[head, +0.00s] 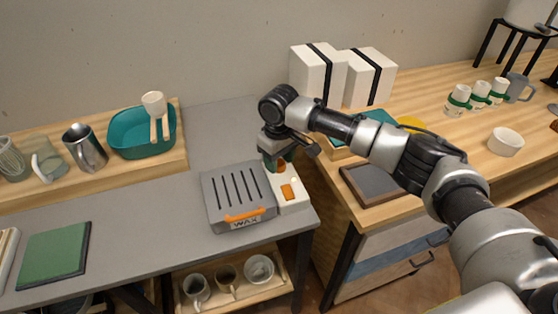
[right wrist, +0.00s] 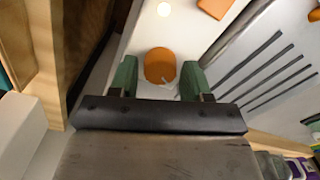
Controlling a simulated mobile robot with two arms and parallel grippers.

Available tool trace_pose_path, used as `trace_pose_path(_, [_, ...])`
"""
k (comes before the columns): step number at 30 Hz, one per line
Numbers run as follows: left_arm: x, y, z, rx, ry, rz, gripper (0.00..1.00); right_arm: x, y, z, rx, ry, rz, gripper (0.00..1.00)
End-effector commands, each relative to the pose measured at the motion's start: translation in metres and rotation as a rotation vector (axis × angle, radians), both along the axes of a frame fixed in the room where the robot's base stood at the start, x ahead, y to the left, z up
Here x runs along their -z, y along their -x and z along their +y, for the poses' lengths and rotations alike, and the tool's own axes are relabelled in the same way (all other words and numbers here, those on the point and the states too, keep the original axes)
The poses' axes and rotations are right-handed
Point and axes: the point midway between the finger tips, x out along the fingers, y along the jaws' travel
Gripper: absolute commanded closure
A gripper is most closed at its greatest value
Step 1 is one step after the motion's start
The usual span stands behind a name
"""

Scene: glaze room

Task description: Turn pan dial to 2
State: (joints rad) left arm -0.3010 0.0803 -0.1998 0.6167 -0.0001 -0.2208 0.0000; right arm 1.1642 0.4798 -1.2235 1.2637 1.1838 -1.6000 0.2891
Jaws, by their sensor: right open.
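The wax pan (head: 225,190) is a grey slotted box with an orange handle and a WAX label, on the grey counter. A white control panel (head: 297,203) is on its right side. The orange pan dial (right wrist: 159,65) is round and sits on this panel; in the head view it shows partly below my gripper (head: 281,168). My right gripper (right wrist: 160,78) is open, its green fingers on either side of the dial, with gaps visible. A pale pointer mark shows at the dial's lower edge; no numbers are readable. My left gripper is out of view.
An orange switch (head: 288,192) is on the same panel, in front of the dial. A grey framed board (head: 377,184) lies on the wooden table to the right. White boxes (head: 318,75) stand behind. A teal basin (head: 140,143) is at left.

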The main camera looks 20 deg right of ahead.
Motion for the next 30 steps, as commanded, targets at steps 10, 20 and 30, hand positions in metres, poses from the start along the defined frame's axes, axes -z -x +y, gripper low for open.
trace_pose_path(10, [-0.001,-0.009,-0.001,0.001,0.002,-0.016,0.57,0.008,0.0,0.0,-0.001,0.0,-0.001,0.52])
trace_pose_path(20, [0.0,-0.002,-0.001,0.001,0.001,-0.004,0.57,0.007,0.0,0.0,-0.001,0.0,-0.001,0.86])
trace_pose_path(30, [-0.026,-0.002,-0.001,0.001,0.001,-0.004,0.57,0.002,0.001,0.001,0.083,-0.001,0.003,0.86])
